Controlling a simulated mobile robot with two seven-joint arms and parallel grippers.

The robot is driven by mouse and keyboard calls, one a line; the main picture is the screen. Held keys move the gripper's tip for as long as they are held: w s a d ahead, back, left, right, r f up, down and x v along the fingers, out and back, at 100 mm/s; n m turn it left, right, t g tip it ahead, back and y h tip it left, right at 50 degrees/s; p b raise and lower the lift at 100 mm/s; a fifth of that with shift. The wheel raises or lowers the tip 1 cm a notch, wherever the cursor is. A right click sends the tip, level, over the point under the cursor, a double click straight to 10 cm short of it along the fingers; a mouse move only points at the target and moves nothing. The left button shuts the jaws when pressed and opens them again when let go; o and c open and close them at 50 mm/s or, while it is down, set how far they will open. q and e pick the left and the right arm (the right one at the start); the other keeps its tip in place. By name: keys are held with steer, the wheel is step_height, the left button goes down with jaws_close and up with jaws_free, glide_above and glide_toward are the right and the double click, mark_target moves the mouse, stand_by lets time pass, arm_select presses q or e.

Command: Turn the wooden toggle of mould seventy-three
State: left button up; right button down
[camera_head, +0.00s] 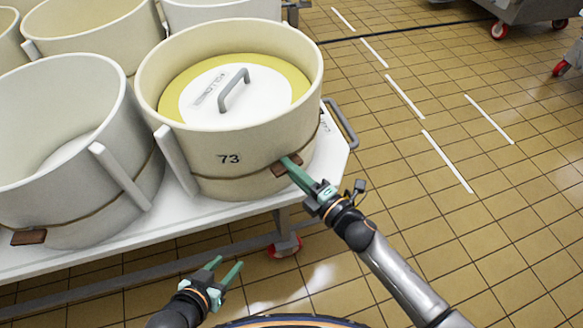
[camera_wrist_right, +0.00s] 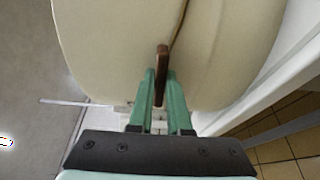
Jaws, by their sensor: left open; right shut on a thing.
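Mould seventy-three (camera_head: 205,140) is a cream round tub marked 73, standing on a white table with a white disc and grey handle inside its rim. Its brown wooden toggle (camera_head: 281,169) sits low on the front right of its wall, on a thin brown band. My right gripper (camera_head: 292,166) is shut on the toggle. In the right wrist view the toggle (camera_wrist_right: 161,70) stands between the green fingers (camera_wrist_right: 160,88), against the mould's wall (camera_wrist_right: 110,45). My left gripper (camera_head: 227,266) is open and empty, low in front of the table.
The white table (camera_head: 245,207) carries several other cream moulds, one (camera_head: 65,150) close on the left with its own brown toggle (camera_head: 28,237). A grey table handle (camera_head: 341,122) juts out right of mould seventy-three.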

steer(key=shift+m, duration=0.4)
steer(key=m, duration=0.4)
steer(key=shift+f+m+t+p, duration=0.1)
steer(key=shift+m+t+p, duration=0.2)
steer(key=shift+m, duration=0.1)
steer(key=m+t, duration=0.1)
steer(key=m, duration=0.4)
steer(key=m+h+p, duration=0.1)
steer(key=m, duration=0.5)
steer(key=shift+m+t+p, duration=0.3)
steer(key=shift+t, duration=0.1)
steer(key=shift+s+m, duration=0.1)
steer(key=shift+m, duration=1.1)
steer(key=c, duration=0.9)
jaws_free()
steer(key=shift+o, duration=0.2)
